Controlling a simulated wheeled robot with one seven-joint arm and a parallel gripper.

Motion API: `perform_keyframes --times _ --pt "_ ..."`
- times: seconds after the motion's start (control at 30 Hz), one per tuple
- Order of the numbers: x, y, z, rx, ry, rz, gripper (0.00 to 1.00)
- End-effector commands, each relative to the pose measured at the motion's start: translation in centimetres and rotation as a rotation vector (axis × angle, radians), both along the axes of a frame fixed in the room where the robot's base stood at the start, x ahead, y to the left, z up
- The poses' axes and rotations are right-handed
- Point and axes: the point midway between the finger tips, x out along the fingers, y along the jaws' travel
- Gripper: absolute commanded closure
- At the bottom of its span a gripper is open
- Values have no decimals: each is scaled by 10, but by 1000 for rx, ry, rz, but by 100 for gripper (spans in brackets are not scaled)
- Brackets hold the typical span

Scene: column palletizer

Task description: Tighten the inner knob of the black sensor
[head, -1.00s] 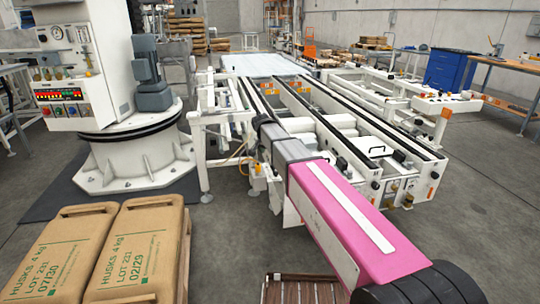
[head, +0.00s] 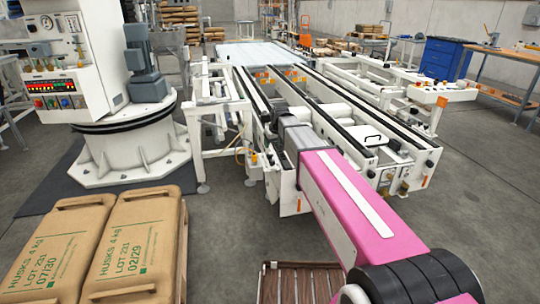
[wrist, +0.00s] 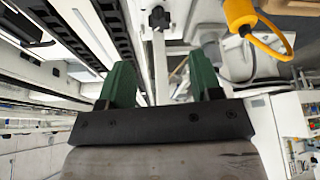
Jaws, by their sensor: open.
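My gripper (wrist: 161,78) shows in the wrist view with its two green fingers apart and nothing between them. A small black knob-like part (wrist: 159,17) sits on a pale upright bar beyond the fingertips, apart from them. I cannot tell whether it belongs to the black sensor, and no inner knob is clearly readable. In the head view my arm reaches over the near end of the white conveyor frame (head: 292,205). My gripper is hidden there behind the arm.
A yellow connector with a looping cable (wrist: 240,14) is at the upper right of the wrist view. In the head view, tan sacks (head: 140,240) lie at the lower left, beside a white machine column (head: 135,150). Grey floor (head: 480,200) is open at the right.

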Motion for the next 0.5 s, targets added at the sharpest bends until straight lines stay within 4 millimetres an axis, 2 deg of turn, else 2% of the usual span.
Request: perform_keyframes --times 0.3,0.5 --pt "21 10 -53 -2 3 -2 41" --pt "29 15 -76 -2 3 -2 41"
